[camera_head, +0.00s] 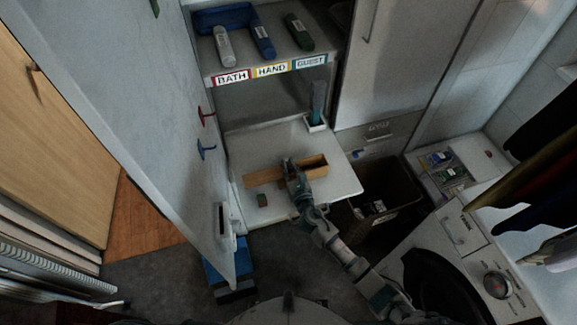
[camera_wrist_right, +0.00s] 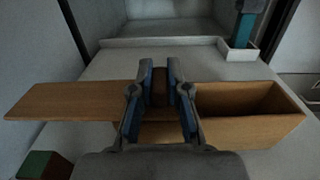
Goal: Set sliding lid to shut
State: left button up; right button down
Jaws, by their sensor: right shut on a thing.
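A long wooden box (camera_wrist_right: 250,129) lies on the white pull-out shelf (camera_head: 338,186). Its right part is open at the top and shows its hollow inside. The flat wooden sliding lid (camera_wrist_right: 72,101) sticks out past the box to the left; it also shows in the head view (camera_head: 262,178). My right gripper (camera_head: 288,165) is over the middle of the box, its fingers closed around a dark brown piece (camera_wrist_right: 160,87), apparently the lid's handle. The fingers hide where this piece meets the lid. My left gripper is in neither view.
A small green-topped block (camera_wrist_right: 42,165) lies on the shelf in front of the lid. A white holder (camera_head: 316,124) with a teal item stands at the shelf's back right. The open cabinet door (camera_head: 150,100) bounds the left. A dark basket (camera_head: 385,195) stands at right.

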aim_at(321, 156)
jog(key=w+d, duration=0.1)
jog(key=d, duration=0.1)
jog(key=w+d, duration=0.1)
jog(key=d, duration=0.2)
jog(key=w+d, duration=0.1)
jog(key=d, duration=0.1)
jog(key=shift+d, duration=0.35)
jog(key=d, duration=0.2)
jog(key=w+d, duration=0.1)
jog(key=shift+d+f, duration=0.1)
jog(key=shift+d, duration=0.55)
jog(key=shift+a, duration=0.25)
jog(key=c, duration=1.3)
grip_release()
jog(key=shift+a, duration=0.1)
jog(key=shift+o, duration=0.9)
jog(key=shift+a, duration=0.1)
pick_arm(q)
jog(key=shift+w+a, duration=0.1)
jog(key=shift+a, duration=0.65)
